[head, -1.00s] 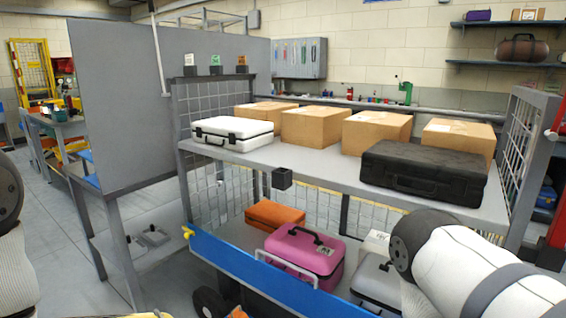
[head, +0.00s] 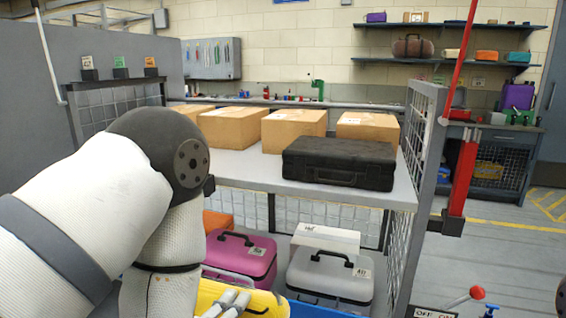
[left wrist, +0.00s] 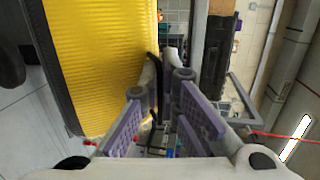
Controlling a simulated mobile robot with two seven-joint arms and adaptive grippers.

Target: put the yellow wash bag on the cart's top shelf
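The yellow wash bag (head: 262,303) shows at the bottom edge of the head view, partly cut off. In the left wrist view its ribbed yellow side (left wrist: 95,60) fills the upper left, with a dark handle strap between my fingers. My left gripper (head: 228,303) is at the bag's top, and its fingers (left wrist: 158,88) are closed around the handle. The cart's top shelf (head: 255,168) is grey, with mesh sides, above and behind the bag. My left arm hides the shelf's left part. My right gripper is not in view.
A black case (head: 340,163) lies at the shelf's front right. Several cardboard boxes (head: 293,131) stand along its back. The shelf front left of the black case looks clear. Below are a pink case (head: 240,258) and a grey case (head: 330,278). A mesh panel (head: 408,190) bounds the right.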

